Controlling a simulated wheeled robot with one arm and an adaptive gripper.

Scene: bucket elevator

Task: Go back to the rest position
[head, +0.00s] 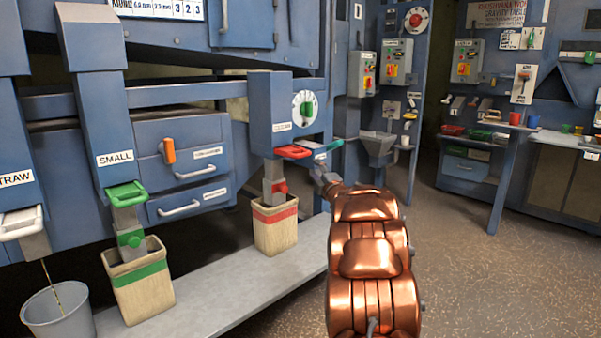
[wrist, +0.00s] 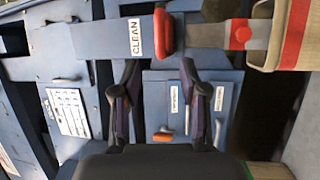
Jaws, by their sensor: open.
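My copper arm reaches forward in the head view, and my gripper (head: 328,184) is at its far end, near the spout with the red handle. In the wrist view my gripper (wrist: 158,68) has its two dark fingers spread apart with nothing between them. The spout labelled CLEAN (wrist: 112,38) and its red handle (wrist: 163,32) lie just past the fingertips, apart or touching I cannot tell. The red handle also shows in the head view (head: 293,152). The arm partly hides the gripper in the head view.
Sacks with a red band (head: 275,228) and a green band (head: 138,282) stand on a grey ledge (head: 225,300) under the spouts. A grey bucket (head: 58,312) is at left. Drawers with an orange handle (head: 168,150) are left of my gripper. Floor is free at right.

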